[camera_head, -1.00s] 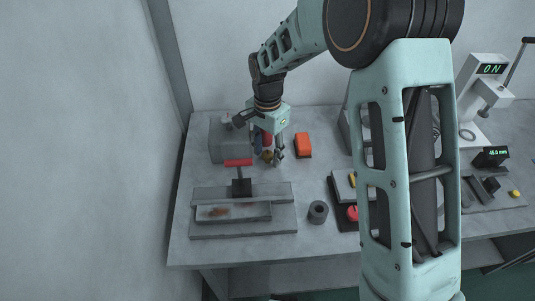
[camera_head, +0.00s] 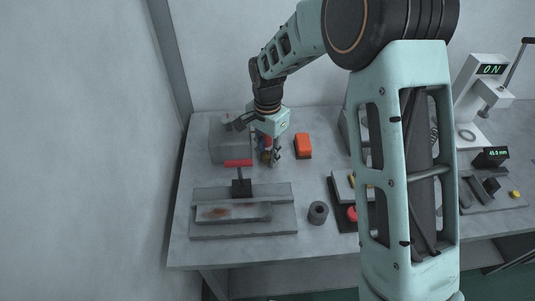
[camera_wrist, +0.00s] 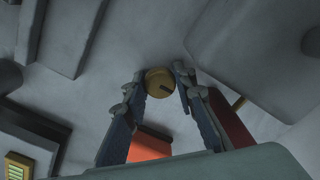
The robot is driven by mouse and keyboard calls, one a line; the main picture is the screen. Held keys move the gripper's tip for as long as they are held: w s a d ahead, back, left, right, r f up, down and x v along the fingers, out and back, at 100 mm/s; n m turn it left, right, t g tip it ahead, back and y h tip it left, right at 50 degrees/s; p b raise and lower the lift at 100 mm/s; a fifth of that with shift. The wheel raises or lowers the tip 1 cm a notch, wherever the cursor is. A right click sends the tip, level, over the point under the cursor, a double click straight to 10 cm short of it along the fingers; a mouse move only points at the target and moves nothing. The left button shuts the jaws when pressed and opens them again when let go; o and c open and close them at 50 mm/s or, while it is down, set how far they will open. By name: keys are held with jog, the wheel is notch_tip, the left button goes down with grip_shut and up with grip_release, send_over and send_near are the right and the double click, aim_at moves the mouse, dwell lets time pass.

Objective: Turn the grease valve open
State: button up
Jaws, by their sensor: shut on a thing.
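The grease valve shows as a round brass knob (camera_wrist: 158,82) with a dark slot mark in the wrist view. My gripper (camera_wrist: 158,74) has its two fingertips on either side of the knob, shut on it. In the head view my gripper (camera_head: 272,157) is low at the right side of a grey box (camera_head: 228,142). The knob is mostly hidden behind the fingers there, so its turn angle cannot be read from that view.
A red T-handle (camera_head: 238,163) stands on a grey plate fixture in front of the box. An orange block (camera_head: 303,146) is right of my gripper. A dark hollow cylinder (camera_head: 318,212) stands nearer the front. Bare bench lies between the cylinder and my gripper.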

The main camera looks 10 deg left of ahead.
jog(key=shift+n, duration=0.4)
jog(key=n, duration=0.3)
jog(key=shift+n, duration=0.4)
jog(key=n, duration=0.4)
jog(key=shift+n, duration=0.3)
jog(key=n+p, duration=0.1)
jog(key=n, duration=0.7)
jog(key=shift+p, duration=0.4)
jog(key=shift+n, duration=0.5)
jog(key=o, duration=1.2)
jog(key=shift+c, duration=0.2)
